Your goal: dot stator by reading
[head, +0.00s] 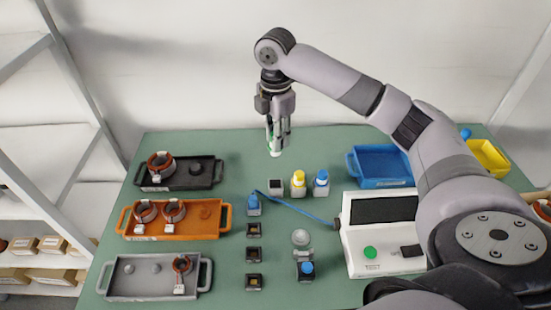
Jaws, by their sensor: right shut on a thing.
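My right gripper (277,125) points down above the back of the green table. It is shut on a small marker (275,150) with a white lower end and a bit of green; the fingers hide the rest. Below it stands an open, dark-topped holder (276,187), beside a yellow-capped marker (298,182) and a blue-capped marker (321,182). One copper stator (160,163) is in the black tray (203,184). Two stators, left (145,211) and right (173,211), are in the orange tray (205,230). A smaller one (181,265) is in the grey tray (125,292). The tester (356,262) has a dark screen (384,209).
A blue bin (383,166) and a yellow bin (488,157) stand at the back right. A blue cable (305,212) runs from a blue-topped piece (254,204) to the tester. Small dark blocks (254,254) and a blue-knobbed fixture (305,268) stand mid-table.

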